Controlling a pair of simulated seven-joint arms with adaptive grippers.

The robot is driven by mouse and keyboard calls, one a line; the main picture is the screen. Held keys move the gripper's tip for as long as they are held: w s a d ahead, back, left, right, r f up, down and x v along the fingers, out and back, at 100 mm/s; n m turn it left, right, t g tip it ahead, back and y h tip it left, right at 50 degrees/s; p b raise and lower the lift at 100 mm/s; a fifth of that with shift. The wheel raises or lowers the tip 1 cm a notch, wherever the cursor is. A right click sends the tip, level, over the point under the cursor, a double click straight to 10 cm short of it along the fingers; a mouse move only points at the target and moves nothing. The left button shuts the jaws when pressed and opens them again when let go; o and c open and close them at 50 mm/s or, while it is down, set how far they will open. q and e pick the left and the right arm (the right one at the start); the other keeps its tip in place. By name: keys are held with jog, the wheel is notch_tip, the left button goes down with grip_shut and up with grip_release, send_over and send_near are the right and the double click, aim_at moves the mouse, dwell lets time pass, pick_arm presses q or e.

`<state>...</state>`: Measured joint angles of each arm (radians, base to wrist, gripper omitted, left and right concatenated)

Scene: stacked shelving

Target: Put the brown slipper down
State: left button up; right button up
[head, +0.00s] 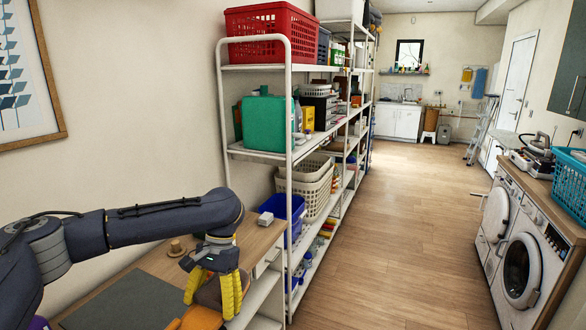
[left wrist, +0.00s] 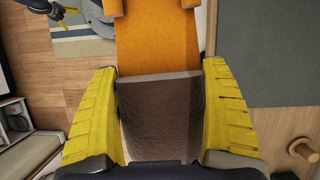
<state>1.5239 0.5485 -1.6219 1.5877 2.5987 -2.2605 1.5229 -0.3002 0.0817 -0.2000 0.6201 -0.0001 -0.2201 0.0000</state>
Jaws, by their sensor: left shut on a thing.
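My left gripper (head: 216,290) has ribbed yellow fingers and is shut on the brown slipper (head: 208,294), above the front edge of the wooden desk (head: 150,262). In the left wrist view the slipper (left wrist: 160,105) sits between both fingers (left wrist: 160,120), its brown surface facing the camera. An orange thing (left wrist: 158,45) lies directly beyond it; I cannot tell whether they touch. The orange also shows at the bottom of the head view (head: 200,318). A small, dark gripper with yellow fingers, seemingly my right one (left wrist: 58,12), shows at the top left of the left wrist view.
A loaded white shelving rack (head: 289,130) stands just right of the desk. The wooden floor (head: 400,230) is open.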

pick_arm(q)
jog(key=s+f+n, duration=0.1)
jog(key=s, duration=0.2)
jog(key=s+f+n+h, duration=0.1)
jog(key=s, duration=0.2)
jog(key=s+a+n, duration=0.1)
jog(key=s+n, duration=0.1)
jog(key=s, duration=0.2)
jog(key=shift+f+h, duration=0.3)
jog(key=shift+f, duration=0.1)
jog(key=shift+s, duration=0.1)
jog(key=shift+a, duration=0.1)
